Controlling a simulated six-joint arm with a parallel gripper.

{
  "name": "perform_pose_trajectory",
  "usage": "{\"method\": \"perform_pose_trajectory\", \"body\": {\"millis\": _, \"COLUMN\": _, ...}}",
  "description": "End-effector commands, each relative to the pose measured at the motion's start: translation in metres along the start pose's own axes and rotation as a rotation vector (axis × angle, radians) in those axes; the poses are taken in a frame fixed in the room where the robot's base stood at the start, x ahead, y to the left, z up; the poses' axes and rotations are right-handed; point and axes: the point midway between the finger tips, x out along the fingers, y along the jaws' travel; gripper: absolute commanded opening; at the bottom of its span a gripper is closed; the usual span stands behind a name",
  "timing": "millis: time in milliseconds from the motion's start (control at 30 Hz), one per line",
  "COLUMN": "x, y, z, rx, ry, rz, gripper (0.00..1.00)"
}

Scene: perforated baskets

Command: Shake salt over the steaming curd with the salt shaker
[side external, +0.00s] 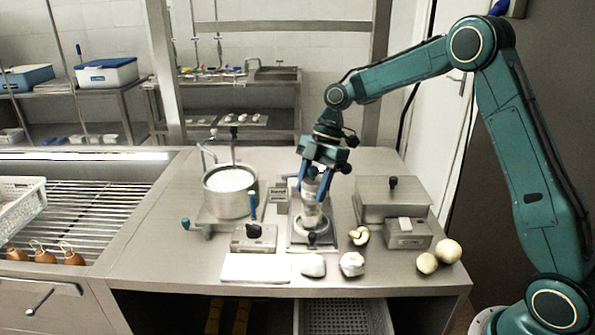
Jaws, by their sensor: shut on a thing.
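My gripper (317,182) points down over the metal counter, with its blue fingers shut on a pale, clear-looking salt shaker (312,212). The shaker is roughly upright above a metal tray or plate (298,236). I cannot tell whether its base touches what is below it. A steel pot (229,205) with a white, dotted top surface, perhaps the curd in a perforated basket, stands to the left of my gripper. No steam is clear to see.
A white board (256,268) and two whitish lumps (313,265) lie at the counter's front. A steel box (393,200), a cut avocado-like piece (358,236) and round pale items (447,251) are to the right. A slatted rack (90,195) is left.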

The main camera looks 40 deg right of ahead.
Motion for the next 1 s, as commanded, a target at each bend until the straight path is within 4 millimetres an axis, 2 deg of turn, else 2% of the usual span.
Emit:
{"method": "perform_pose_trajectory", "body": {"millis": 667, "x": 0.0, "y": 0.016, "z": 0.0, "rx": 0.001, "ry": 0.0, "rz": -0.001, "gripper": 0.21}}
{"method": "perform_pose_trajectory", "body": {"millis": 800, "x": -0.001, "y": 0.012, "z": 0.0, "rx": 0.0, "ry": 0.0, "rz": 0.0, "gripper": 0.21}}
{"method": "perform_pose_trajectory", "body": {"millis": 1000, "x": -0.001, "y": -0.006, "z": -0.001, "rx": 0.001, "ry": 0.0, "rz": 0.0, "gripper": 0.21}}
